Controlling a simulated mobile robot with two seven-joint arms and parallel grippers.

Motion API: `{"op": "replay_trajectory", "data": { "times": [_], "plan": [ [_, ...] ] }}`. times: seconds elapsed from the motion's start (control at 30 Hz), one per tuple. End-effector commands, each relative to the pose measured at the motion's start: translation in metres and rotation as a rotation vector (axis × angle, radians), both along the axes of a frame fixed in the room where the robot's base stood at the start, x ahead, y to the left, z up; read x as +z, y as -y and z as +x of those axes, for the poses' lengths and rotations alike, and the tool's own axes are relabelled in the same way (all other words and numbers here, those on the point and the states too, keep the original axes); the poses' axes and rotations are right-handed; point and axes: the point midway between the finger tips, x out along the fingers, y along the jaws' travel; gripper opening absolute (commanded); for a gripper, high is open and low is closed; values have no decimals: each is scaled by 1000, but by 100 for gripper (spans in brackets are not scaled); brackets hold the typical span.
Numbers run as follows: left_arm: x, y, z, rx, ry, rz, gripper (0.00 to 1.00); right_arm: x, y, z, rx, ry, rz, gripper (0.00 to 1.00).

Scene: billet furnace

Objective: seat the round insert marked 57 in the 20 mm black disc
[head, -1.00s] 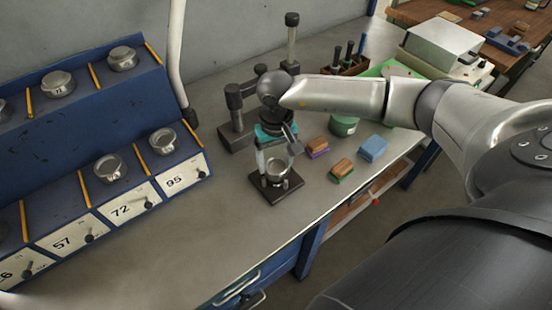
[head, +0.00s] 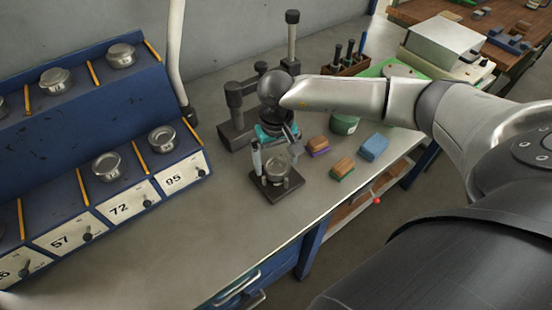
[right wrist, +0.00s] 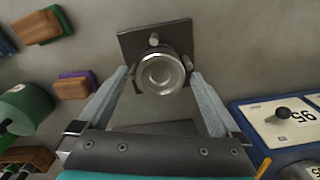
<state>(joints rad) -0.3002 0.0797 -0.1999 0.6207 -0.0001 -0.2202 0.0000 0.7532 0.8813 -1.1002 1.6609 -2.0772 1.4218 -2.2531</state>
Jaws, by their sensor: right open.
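A round metal insert (head: 277,168) stands at the dark square plate (head: 290,194) on the bench; its number cannot be read. In the right wrist view the insert (right wrist: 160,73) is at the near part of the plate (right wrist: 130,40). My right gripper (head: 275,156) is open, pointing down. Its fingers (right wrist: 160,78) stand on either side of the insert, with a visible gap at each side. A separate 20 mm black disc cannot be made out; the seat under the insert is hidden. My left gripper is out of view.
A blue rack (head: 80,110) with bays labelled 57, 72 and 95 stands at left; the visible bay above 57 looks empty. A dark stand (head: 235,130) is close behind the gripper. Brushes and a blue block (head: 373,147) lie right. The bench front is clear.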

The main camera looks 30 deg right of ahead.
Motion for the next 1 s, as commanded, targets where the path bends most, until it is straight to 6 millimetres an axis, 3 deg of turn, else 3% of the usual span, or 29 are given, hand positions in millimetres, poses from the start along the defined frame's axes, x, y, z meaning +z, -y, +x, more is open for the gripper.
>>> {"op": "replay_trajectory", "data": {
  "times": [0.13, 0.27, 0.7, 1.0],
  "plan": [
    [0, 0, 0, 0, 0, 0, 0, 6, 0, 1, 0, 1, 1, 100],
    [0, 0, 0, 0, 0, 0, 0, 26, 0, 1, 1, 5, 0, 100],
    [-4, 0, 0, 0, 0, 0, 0, 126, 0, 1, 0, 6, 1, 100],
    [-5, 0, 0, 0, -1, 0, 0, 153, 0, 1, 0, 3, 0, 100]
  ]
}}
